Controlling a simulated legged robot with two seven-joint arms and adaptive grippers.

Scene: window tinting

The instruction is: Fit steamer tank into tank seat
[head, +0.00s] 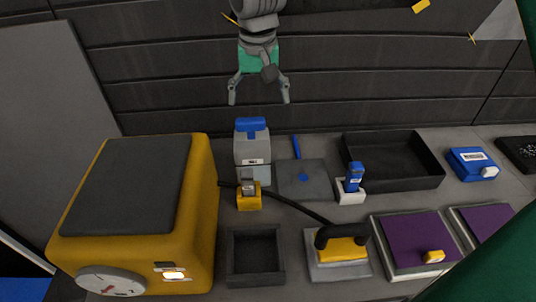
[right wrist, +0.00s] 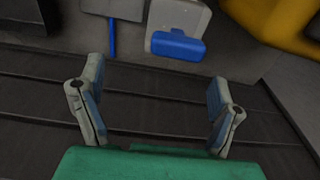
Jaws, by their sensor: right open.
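The steamer tank (head: 252,150), a pale grey block with a label and a blue handle (head: 251,125), stands upright at the back of the bench, right of the yellow steamer (head: 190,230). My right gripper (head: 259,100) is open and empty, beyond the tank from the head camera. In the right wrist view, the blue handle (right wrist: 176,46) is ahead of the open fingers (right wrist: 158,80), apart from them. My left gripper is out of view.
A yellow-based nozzle (head: 248,200) stands just in front of the tank, and a dark hose (head: 290,203) runs past it.

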